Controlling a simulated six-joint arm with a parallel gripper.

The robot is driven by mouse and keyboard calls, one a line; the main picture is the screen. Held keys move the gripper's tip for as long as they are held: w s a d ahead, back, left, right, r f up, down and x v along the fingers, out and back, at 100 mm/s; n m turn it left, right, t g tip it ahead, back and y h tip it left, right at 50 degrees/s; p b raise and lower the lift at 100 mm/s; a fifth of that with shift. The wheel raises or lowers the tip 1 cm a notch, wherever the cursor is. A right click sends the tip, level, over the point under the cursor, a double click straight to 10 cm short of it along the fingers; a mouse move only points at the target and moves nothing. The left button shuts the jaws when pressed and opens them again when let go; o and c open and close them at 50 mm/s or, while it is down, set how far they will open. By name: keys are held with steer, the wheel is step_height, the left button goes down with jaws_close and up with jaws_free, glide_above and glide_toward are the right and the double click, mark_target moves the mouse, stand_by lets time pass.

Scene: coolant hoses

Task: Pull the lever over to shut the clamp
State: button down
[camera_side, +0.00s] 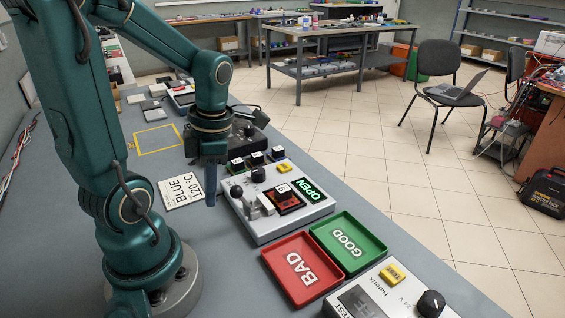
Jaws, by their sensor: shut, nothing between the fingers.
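The clamp fixture is a light grey box (300,222) at the bench edge, right of my gripper. Its green sign reads OPEN (309,190). A black ball knob (236,191), which looks like the lever's end, stands at the box's left side. A pale metal clamp part (266,204) sits beside a dark block with a red base and a white label (287,198). My gripper (210,200) points down just left of the black knob, shut and empty. It appears apart from the knob; the exact gap cannot be told.
A red BAD tray (302,271) and a green GOOD tray (347,244) lie in front of the fixture. A tester (392,296) stands nearer. Small dark blocks (256,158) stand behind the fixture. A BLUE 120 °C card (180,191) lies left of my gripper.

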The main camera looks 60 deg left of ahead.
steer(key=shift+w+d+r, duration=0.15)
steer(key=shift+w, duration=0.4)
steer(key=shift+w+d+r, duration=0.1)
steer(key=shift+w, duration=0.4)
